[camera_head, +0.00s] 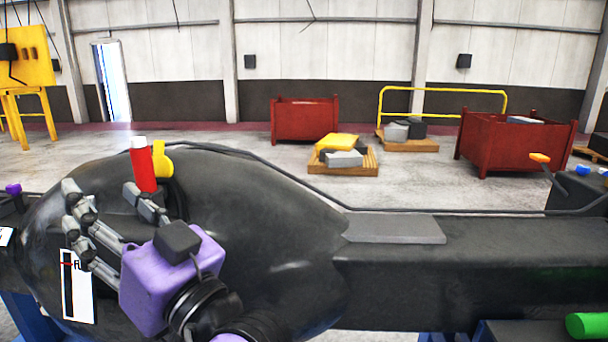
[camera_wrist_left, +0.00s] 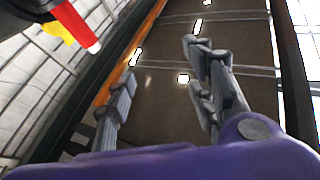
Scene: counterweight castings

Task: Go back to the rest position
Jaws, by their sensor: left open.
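My left gripper (camera_head: 106,200) is at the left of the head view, with a purple wrist and grey fingers. Its fingers are spread with nothing between them, in front of the large black rounded casting (camera_head: 270,200). In the left wrist view the gripper (camera_wrist_left: 160,75) also shows parted, empty fingers. A red bottle-like piece with a white end (camera_head: 143,168) stands just beyond the fingers. In the left wrist view the red piece (camera_wrist_left: 73,22) lies outside the fingers, at upper left. My right gripper is not in view.
A yellow piece (camera_head: 161,160) is beside the red one. A flat grey block (camera_head: 395,229) lies on the casting's arm. A green cylinder (camera_head: 588,326) is at lower right. Red bins (camera_head: 305,121) and loaded pallets (camera_head: 343,168) stand farther back on open floor.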

